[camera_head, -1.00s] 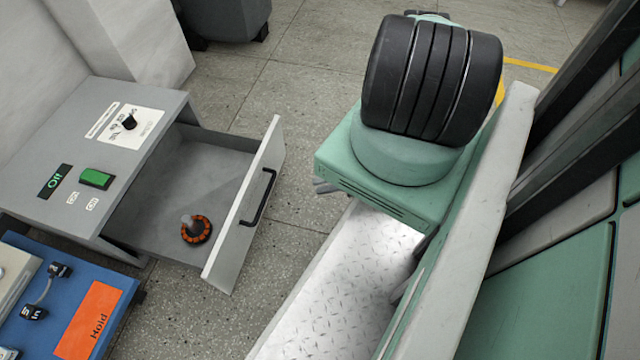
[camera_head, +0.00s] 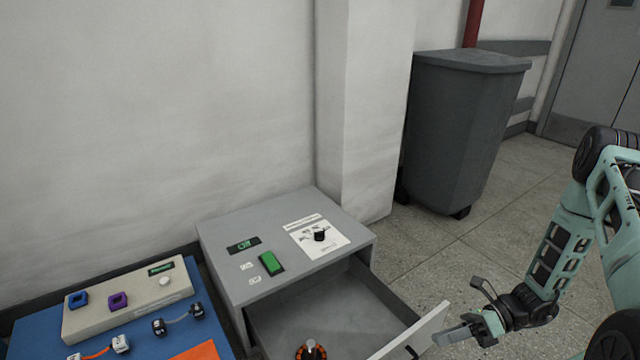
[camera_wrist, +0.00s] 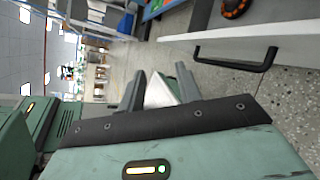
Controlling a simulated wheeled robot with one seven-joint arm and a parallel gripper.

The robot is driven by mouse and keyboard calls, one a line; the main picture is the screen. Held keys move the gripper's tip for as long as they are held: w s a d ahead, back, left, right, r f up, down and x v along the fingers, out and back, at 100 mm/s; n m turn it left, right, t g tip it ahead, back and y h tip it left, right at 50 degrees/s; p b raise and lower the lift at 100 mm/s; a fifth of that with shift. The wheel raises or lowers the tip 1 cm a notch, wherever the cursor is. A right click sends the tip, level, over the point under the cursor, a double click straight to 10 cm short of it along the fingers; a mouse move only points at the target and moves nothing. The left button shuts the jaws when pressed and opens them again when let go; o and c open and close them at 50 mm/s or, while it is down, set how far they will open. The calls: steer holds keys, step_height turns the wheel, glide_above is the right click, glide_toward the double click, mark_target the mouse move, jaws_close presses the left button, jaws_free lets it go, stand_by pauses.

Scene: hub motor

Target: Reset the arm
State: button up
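My green arm comes in from the right of the head view and reaches out to the left. My gripper (camera_head: 458,311) is beside the front panel of the open drawer (camera_head: 425,330), outside it. Its two fingers are spread apart with nothing seen held. The wrist view also shows the fingers (camera_wrist: 158,90) apart, with the drawer's front and black handle (camera_wrist: 236,62) close by. An orange and black round part (camera_head: 311,351) with a grey stub lies in the drawer, cut by the lower edge of the head view. It also shows in the wrist view (camera_wrist: 236,8).
The grey cabinet (camera_head: 225,225) has a green button (camera_head: 271,263), a black knob (camera_head: 320,235) and an "Off" display. A blue board (camera_head: 40,335) with connectors is left of it. A grey bin (camera_head: 460,125) stands behind. Floor (camera_head: 450,245) between bin and arm is clear.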

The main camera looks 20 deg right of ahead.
steer(key=a+r+n+g+h, duration=0.75)
steer(key=a+r+n, duration=0.75)
steer(key=r+n, duration=0.3)
steer(key=s+a+r+n+t+h, duration=0.6)
steer(key=s+a+r+n, duration=0.45)
steer(key=n, duration=0.95)
step_height(320, 180, up, 35)
steer(key=d+p, duration=0.1)
steer(key=p, duration=3.3)
steer(key=shift+p, duration=0.35)
steer(key=shift+s+d+g, duration=0.1)
steer(key=shift+s+g, duration=0.05)
steer(key=shift+g, duration=0.1)
